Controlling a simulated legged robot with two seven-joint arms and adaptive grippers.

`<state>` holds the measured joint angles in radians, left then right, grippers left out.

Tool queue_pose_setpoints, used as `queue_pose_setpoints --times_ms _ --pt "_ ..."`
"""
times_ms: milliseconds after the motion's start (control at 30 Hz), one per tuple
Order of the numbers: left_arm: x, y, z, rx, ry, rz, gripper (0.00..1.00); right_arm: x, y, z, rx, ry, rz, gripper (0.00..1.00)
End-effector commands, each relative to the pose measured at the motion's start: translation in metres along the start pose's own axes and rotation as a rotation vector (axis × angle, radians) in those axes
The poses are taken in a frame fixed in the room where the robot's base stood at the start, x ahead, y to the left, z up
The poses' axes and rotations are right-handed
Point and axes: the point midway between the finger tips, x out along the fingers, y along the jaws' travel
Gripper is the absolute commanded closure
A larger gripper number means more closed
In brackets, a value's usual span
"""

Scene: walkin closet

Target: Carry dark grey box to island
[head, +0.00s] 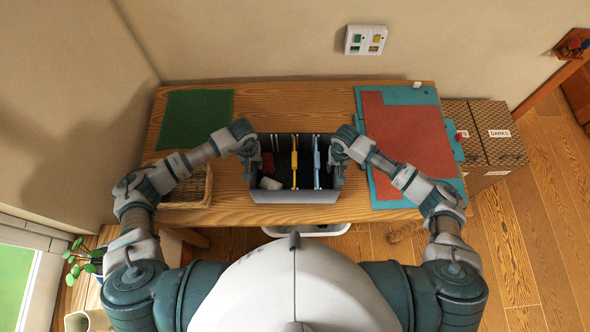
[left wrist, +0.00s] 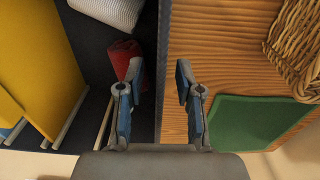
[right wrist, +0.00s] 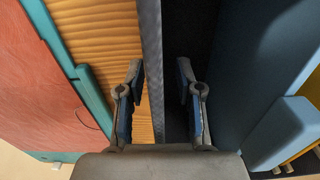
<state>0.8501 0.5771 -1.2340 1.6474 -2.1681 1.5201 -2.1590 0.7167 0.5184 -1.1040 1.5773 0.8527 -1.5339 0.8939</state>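The dark grey box (head: 296,197) stands on a wooden table (head: 300,94), with its top open. It holds a yellow panel (head: 294,168), a blue one (head: 317,165), a red item (head: 267,163) and a white item (head: 271,184). My left gripper (head: 251,153) is at the box's left wall; in the left wrist view its open fingers (left wrist: 157,95) are either side of the wall rim. My right gripper (head: 337,153) is at the right wall; in the right wrist view its open fingers (right wrist: 160,95) also straddle the rim (right wrist: 153,60). Both show gaps to the rim.
A wicker basket (head: 190,190) and a green mat (head: 194,117) are left of the box. A red sheet on a teal board (head: 411,95) lies to the right. Patterned boxes (head: 484,130) stand beyond the table's right end. No island is identifiable.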

Motion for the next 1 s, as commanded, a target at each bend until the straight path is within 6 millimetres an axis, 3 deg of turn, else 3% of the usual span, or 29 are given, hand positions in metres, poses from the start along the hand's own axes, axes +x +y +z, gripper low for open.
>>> queue_pose_setpoints --times_ms 167,333,800,1000 --pt "0.000 0.000 0.000 0.000 0.000 0.000 0.65 0.000 0.000 0.000 0.000 0.000 0.000 0.65" --pt "0.000 0.000 0.000 0.000 0.000 0.001 1.00 0.000 0.000 0.000 0.000 0.000 0.000 1.00" --pt "-0.002 0.000 -0.001 0.000 0.001 0.001 1.00 -0.002 0.000 -0.001 0.000 0.001 0.000 1.00" --pt "-0.013 0.000 0.000 0.000 0.002 0.001 1.00 -0.013 0.000 0.000 0.000 0.001 0.000 1.00"
